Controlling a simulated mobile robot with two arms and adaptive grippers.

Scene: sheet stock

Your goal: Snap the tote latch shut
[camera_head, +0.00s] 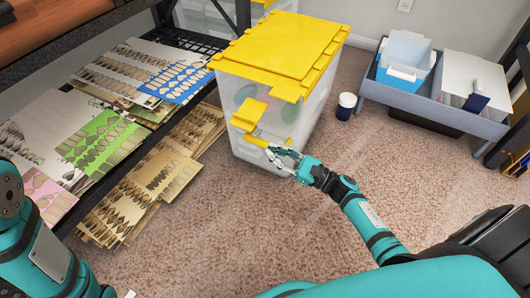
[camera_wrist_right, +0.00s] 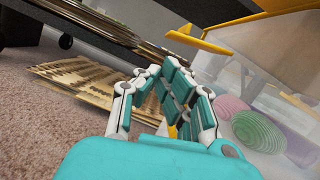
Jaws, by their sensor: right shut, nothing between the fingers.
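The tote (camera_head: 262,165) is a translucent bin with a yellow lid (camera_head: 285,45) lying on top. Its yellow latch (camera_head: 249,114) is a flap on the front face that appears to stick outward. A smaller yellow strip (camera_head: 258,141) shows lower on the front. My right gripper (camera_head: 275,152) is shut and empty, low at the front of the tote by this strip; I cannot tell whether it touches. In the right wrist view, the closed fingers (camera_wrist_right: 165,72) are in the middle, the tote wall (camera_wrist_right: 235,75) is at right, and yellow parts (camera_wrist_right: 198,41) are above. My left gripper is out of view.
A rack with patterned sheets (camera_head: 105,138) stands left of the tote, with brown sheets (camera_head: 160,180) on the carpet beside it. A small white-lidded jar (camera_head: 346,106) and a grey cart with bins (camera_head: 430,105) are at right. The carpet in front (camera_head: 210,250) is clear.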

